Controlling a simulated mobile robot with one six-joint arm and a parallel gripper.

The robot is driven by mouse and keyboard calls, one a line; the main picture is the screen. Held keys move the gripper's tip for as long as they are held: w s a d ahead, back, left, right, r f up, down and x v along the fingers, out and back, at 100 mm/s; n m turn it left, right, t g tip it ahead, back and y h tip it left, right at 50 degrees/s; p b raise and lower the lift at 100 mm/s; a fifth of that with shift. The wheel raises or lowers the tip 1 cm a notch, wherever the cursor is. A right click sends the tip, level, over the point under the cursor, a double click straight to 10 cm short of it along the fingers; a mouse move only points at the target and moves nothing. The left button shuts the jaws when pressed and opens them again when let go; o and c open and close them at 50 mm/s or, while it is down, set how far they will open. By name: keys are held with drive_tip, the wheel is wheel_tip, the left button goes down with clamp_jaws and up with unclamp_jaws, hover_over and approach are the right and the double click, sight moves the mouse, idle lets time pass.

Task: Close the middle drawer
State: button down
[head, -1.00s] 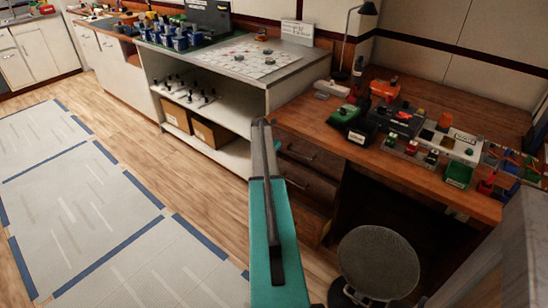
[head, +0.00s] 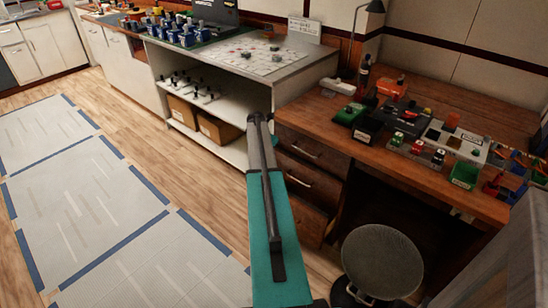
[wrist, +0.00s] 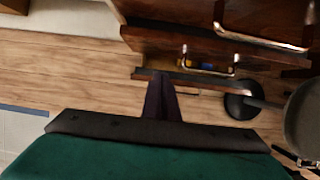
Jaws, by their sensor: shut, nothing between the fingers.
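A brown wooden desk (head: 420,160) has a stack of drawers under its left end. The middle drawer (head: 322,186) has a metal bar handle; my gripper hides part of the stack's left side. In the wrist view, drawer fronts with copper-coloured handles show at the upper right. Behind the lower handle (wrist: 208,70), blue and yellow items show in a gap, so a drawer there stands at least partly open; I cannot tell which level it is. My gripper (head: 256,119) is shut and empty, in front of and left of the drawers.
A round stool (head: 382,262) stands right of the drawers, before the desk's knee space. A white shelf unit (head: 215,95) with cardboard boxes stands left of the desk. Small devices and a lamp clutter the desktop. The floor at left is clear, with blue-taped mats (head: 90,200).

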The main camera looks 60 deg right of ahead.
drive_tip(key=v, duration=0.5)
drive_tip(key=shift+a+r, duration=0.1)
drive_tip(key=shift+r, duration=0.15)
